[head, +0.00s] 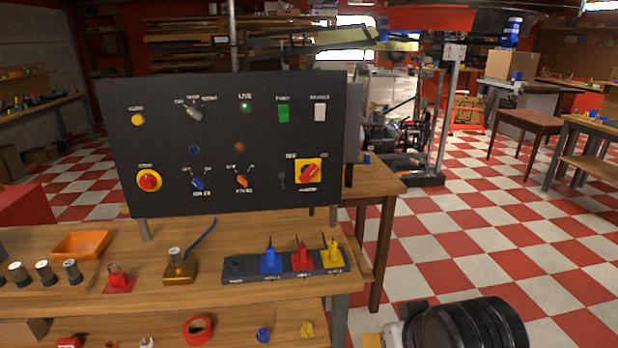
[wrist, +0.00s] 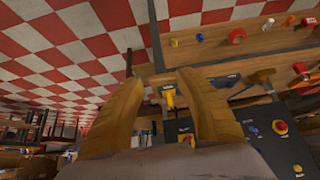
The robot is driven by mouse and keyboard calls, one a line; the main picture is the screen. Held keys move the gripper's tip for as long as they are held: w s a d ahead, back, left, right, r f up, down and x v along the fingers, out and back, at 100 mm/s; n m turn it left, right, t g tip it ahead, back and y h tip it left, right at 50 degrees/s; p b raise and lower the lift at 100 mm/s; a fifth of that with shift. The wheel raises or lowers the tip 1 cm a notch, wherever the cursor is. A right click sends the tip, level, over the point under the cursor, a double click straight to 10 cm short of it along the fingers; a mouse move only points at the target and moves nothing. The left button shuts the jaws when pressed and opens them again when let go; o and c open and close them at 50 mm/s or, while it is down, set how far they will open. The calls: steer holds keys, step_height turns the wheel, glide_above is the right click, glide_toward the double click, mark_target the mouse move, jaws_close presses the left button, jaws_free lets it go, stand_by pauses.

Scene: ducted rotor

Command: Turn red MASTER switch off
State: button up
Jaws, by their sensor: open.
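The red MASTER switch (head: 309,173) is a red rotary handle on a yellow square plate at the lower right of the dark control panel (head: 220,120). In the head view its handle slants from lower left to upper right. Small labels above the plate are hard to read. In the wrist view, my gripper (wrist: 160,75) is open, with two tan fingers spread and nothing between them in its grasp. The panel (wrist: 262,150) shows at the lower right there. A yellow patch near the right finger may be the switch, partly hidden.
Checkered floor is open at right.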

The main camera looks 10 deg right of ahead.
steer(key=shift+o, duration=0.3)
steer(key=w+a+r+y+p, duration=0.1)
steer(key=w+r, duration=0.2)
steer(key=w, duration=0.3)
steer(key=w+a+r+m+t+y+p, duration=0.1)
steer(key=w+a+r, duration=0.1)
steer(key=w+r, duration=0.2)
steer(key=w, duration=0.2)
steer(key=shift+w+a+r+t, duration=0.15)
steer(key=shift+w+t, duration=0.15)
steer(key=w+a+r+m+t+y+p, duration=0.1)
steer(key=w+r, duration=0.1)
steer(key=w, duration=0.5)
steer(key=w+a+r+t+y+p, duration=0.1)
steer(key=w+r, duration=0.1)
steer(key=w, duration=0.6)
steer(key=m+t+p, duration=0.2)
steer(key=m+t, duration=0.1)
steer(key=m, duration=0.1)
glide_toward(310, 175)
steer(key=b+x, duration=0.3)
steer(key=x, duration=0.8)
steer(key=shift+r, duration=0.1)
jaws_close()
